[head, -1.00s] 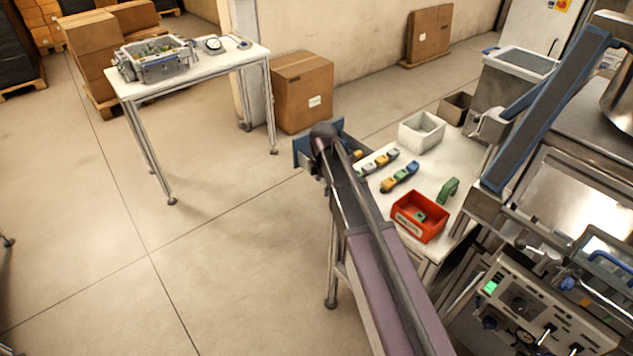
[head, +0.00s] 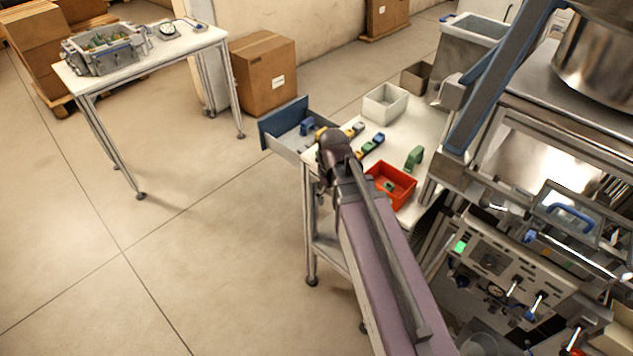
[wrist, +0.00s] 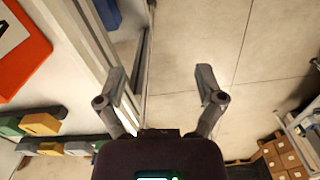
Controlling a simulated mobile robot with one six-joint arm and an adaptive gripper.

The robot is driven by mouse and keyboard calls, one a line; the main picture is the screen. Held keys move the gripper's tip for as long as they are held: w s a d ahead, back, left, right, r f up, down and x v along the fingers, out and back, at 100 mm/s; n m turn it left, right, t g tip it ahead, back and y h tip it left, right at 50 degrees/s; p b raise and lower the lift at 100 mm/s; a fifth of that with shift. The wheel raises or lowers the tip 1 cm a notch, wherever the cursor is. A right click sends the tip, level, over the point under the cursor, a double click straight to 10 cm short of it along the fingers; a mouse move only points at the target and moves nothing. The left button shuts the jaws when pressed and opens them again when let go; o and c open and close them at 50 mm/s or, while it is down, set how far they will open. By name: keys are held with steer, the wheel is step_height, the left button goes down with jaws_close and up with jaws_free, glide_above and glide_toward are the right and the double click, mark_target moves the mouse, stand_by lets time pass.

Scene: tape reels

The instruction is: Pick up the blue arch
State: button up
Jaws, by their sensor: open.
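The blue arch (head: 307,127) is a small blue block in the open grey drawer (head: 284,147) with a blue front, at the table's far left corner in the head view. In the wrist view my gripper (wrist: 163,80) has its two fingers spread apart with nothing between them, over bare floor. In the head view my dark wrist hides the fingers and stands just right of the drawer. A blue piece (wrist: 106,13) shows at the top of the wrist view; I cannot tell what it is.
On the white table (head: 430,115) are a red bin (head: 402,184), a green arch (head: 414,157), a white bin (head: 372,108) and a row of coloured blocks (head: 371,144). A machine stands at right. Open floor lies at left.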

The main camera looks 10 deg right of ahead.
steer(key=s+d+m, duration=0.2)
steer(key=s+m, duration=0.3)
steer(key=m, duration=0.1)
steer(key=shift+s+d, duration=0.25)
steer(key=shift+d, duration=0.1)
steer(key=c, duration=0.4)
steer(key=shift+s, duration=0.15)
